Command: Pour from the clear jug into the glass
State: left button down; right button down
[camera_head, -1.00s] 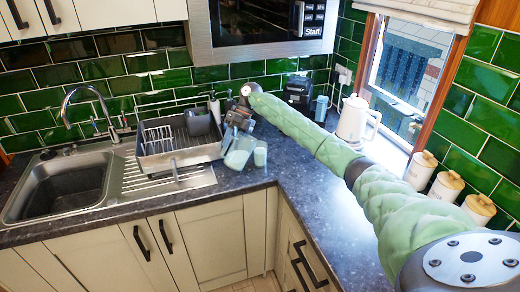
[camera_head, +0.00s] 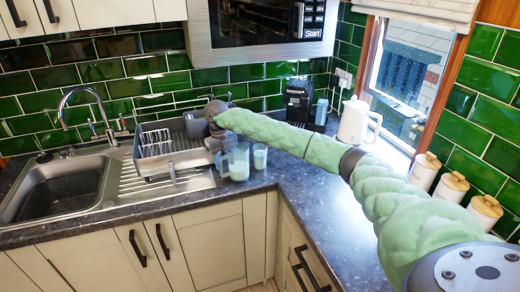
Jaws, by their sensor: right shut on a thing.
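The clear jug (camera_head: 240,163) is upright at the counter's front edge, just right of the drainer, with a pale tint inside. I cannot tell whether its base touches the counter. My right gripper (camera_head: 225,163) comes in from the right and is shut on the jug's left side; the fingers are small and partly hidden by the wrist. The glass (camera_head: 260,157) stands upright on the counter just right of the jug, with pale content in it. My left gripper is not in view.
A dish rack (camera_head: 155,165) and the sink (camera_head: 55,190) lie to the left. A white kettle (camera_head: 354,122), a dark coffee machine (camera_head: 298,98) and several lidded canisters (camera_head: 451,187) stand at the right. The dark counter (camera_head: 315,195) is clear in front of my right arm.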

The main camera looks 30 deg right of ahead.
aim_at(224, 157)
jog(key=shift+r, duration=0.15)
jog(key=shift+r, duration=1.45)
